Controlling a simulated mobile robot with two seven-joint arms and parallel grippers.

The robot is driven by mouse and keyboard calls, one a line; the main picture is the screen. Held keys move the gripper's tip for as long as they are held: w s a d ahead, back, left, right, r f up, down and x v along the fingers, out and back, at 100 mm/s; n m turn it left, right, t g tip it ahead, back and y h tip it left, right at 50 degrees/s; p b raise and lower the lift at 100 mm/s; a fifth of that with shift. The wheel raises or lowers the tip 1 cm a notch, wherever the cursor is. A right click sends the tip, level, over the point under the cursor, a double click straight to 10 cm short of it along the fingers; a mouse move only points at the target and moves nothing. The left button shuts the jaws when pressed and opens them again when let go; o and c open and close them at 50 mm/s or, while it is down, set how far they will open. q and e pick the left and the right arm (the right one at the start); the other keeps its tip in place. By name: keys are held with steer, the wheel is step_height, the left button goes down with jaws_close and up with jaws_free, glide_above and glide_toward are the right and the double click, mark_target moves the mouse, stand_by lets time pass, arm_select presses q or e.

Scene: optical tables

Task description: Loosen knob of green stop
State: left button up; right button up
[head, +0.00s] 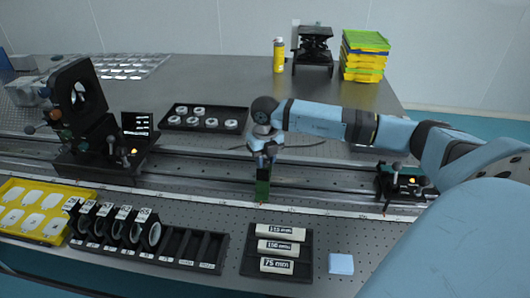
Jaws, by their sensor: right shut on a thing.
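The green stop (262,189) stands upright at the rail (220,181) near the middle of the head view. My right arm comes in from the right, and its gripper (265,158) points down at the top of the stop. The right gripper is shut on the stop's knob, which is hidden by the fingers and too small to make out. My left gripper is not in view.
A black stand with a disc (82,92) is at the left of the rail, and a dark carriage (404,183) is at the right. A lens tray (205,118) lies behind the rail. In front are a mount rack (205,251), a labelled-tube tray (247,265) and a light-blue block (341,264).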

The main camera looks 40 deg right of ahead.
mark_target(266, 160)
steer(key=m+p, duration=0.1)
steer(key=m, duration=0.3)
steer(key=shift+r, duration=0.15)
steer(key=shift+m+p, duration=0.35)
steer(key=shift+m, duration=0.75)
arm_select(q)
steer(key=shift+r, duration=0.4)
arm_select(e)
steer(key=shift+m, duration=0.5)
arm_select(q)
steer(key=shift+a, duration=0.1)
arm_select(e)
steer(key=o, duration=0.9)
steer(key=shift+o, duration=0.2)
arm_select(q)
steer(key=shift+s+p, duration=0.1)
steer(key=shift+p, duration=0.3)
arm_select(e)
step_height(266, 160, up, 14)
